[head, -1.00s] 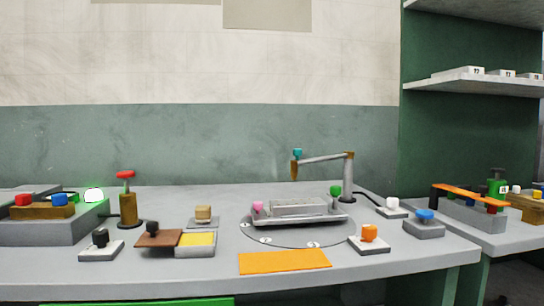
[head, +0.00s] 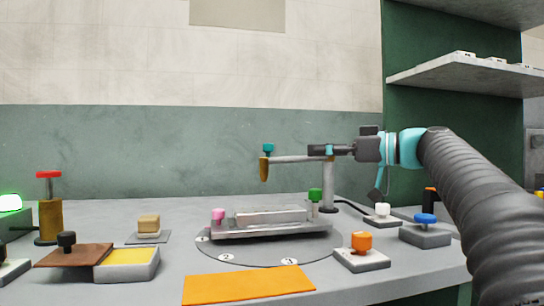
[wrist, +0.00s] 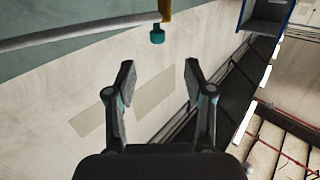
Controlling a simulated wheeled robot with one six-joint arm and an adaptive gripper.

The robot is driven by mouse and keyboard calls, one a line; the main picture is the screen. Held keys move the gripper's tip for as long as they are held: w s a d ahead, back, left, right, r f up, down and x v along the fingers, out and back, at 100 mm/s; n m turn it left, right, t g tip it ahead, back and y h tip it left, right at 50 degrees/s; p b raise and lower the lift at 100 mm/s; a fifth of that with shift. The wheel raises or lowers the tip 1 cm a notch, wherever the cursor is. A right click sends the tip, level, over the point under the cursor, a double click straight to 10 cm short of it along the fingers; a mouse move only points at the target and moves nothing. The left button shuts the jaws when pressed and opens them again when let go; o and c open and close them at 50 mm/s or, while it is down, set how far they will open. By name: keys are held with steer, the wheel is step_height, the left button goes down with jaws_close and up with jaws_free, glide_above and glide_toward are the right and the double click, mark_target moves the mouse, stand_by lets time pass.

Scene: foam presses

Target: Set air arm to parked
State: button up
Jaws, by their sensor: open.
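The air arm (head: 297,159) is a grey bar reaching left from an upright post (head: 328,185) behind the turntable. Its left end carries a brass nozzle (head: 264,170) with a teal knob (head: 268,149) on top. My gripper (head: 318,150) is open and appears close to the post top, right of the knob; the exact depth gap is unclear. In the wrist view my gripper (wrist: 159,80) has empty, spread jaws. The teal knob (wrist: 157,34) and grey bar (wrist: 75,25) show beyond the fingertips, apart from them.
A metal fixture (head: 270,225) with pink and green knobs sits on the numbered turntable (head: 220,248). An orange mat (head: 247,285), an orange-knobbed box (head: 361,258) and a blue-knobbed box (head: 425,236) stand nearby. A shelf (head: 460,72) juts out at the right.

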mark_target(268, 147)
steer(key=shift+n, duration=0.3)
steer(key=x, duration=0.4)
steer(key=p+x, duration=0.1)
steer(key=x, duration=0.8)
steer(key=shift+w+a+r+p, duration=0.25)
steer(key=shift+w+r+p, duration=0.05)
steer(key=shift+w+r, duration=0.1)
jaws_close()
